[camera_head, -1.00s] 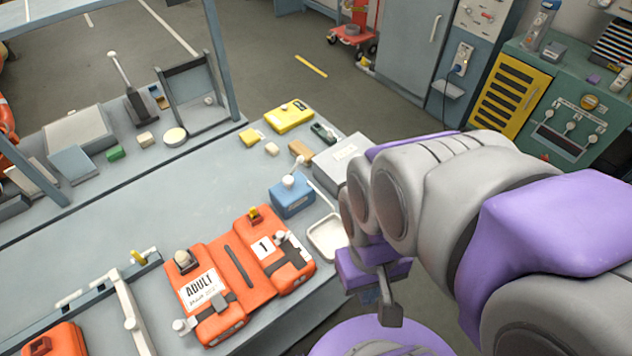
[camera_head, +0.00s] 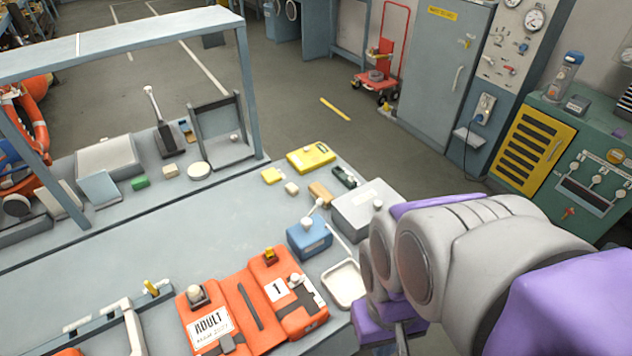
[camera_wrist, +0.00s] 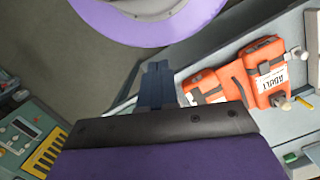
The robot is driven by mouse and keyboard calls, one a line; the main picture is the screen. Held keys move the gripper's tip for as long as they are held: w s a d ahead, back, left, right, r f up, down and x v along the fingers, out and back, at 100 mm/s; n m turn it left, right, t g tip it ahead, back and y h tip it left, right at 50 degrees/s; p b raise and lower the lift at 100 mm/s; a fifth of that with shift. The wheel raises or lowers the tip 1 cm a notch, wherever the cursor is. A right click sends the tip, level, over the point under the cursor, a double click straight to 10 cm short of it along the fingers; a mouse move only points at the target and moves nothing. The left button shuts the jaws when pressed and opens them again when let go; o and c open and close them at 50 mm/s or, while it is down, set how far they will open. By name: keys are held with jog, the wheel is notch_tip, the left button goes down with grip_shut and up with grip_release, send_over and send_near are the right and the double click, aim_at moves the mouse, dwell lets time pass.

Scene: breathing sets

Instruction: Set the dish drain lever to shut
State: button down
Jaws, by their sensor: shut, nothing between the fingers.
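A shallow white dish (camera_head: 344,284) lies at the near right edge of the grey bench, in the head view. Beside it stands a blue box (camera_head: 310,237) with a pale lever (camera_head: 314,207) tipped up on its top. I cannot tell for sure whether this is the dish drain lever, or which setting it has. My gripper (camera_wrist: 158,70) is shut and empty in the wrist view, pointing past the bench edge over the floor. In the head view my wrist is right of the dish, apart from it, and the fingers are mostly cut off at the bottom.
An orange case marked ADULT (camera_head: 210,326) and another orange case marked 1 (camera_head: 278,290) lie left of the dish. A grey box (camera_head: 365,208) stands behind the blue box. A yellow case (camera_head: 311,157) lies farther back. The bench middle is clear. A green console (camera_head: 590,150) stands at right.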

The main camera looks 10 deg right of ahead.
dwell(0.3)
jog(key=c, duration=1.6)
grip_release()
jog(key=shift+w+r, duration=0.2)
jog(key=shift+w, duration=0.15)
jog(key=o, duration=0.6)
jog(key=w+r+m, duration=0.1)
jog(key=w, duration=0.3)
jog(key=w+a+r+m+y, duration=0.1)
jog(key=w, duration=0.3)
jog(key=w+a+r+m+p, duration=0.1)
jog(key=w+r, duration=0.1)
jog(key=w, duration=0.3)
jog(key=shift+a+r, duration=0.1)
jog(key=w+d+f+m+y+p, duration=0.15)
jog(key=w+m, duration=0.25)
jog(key=w, duration=1)
jog(key=w+d+m+y, duration=0.2)
jog(key=w+m, duration=0.2)
jog(key=w, duration=1)
jog(key=w+d+f+m+t+p, duration=0.1)
jog(key=w+d+f+m, duration=0.6)
jog(key=w, duration=0.3)
jog(key=n+b, duration=0.1)
jog(key=b, duration=0.1)
send_near(314, 209)
jog(key=f, duration=0.5)
jog(key=shift+w+a+f, duration=0.15)
jog(key=shift+w+a, duration=0.2)
jog(key=shift+a, duration=0.05)
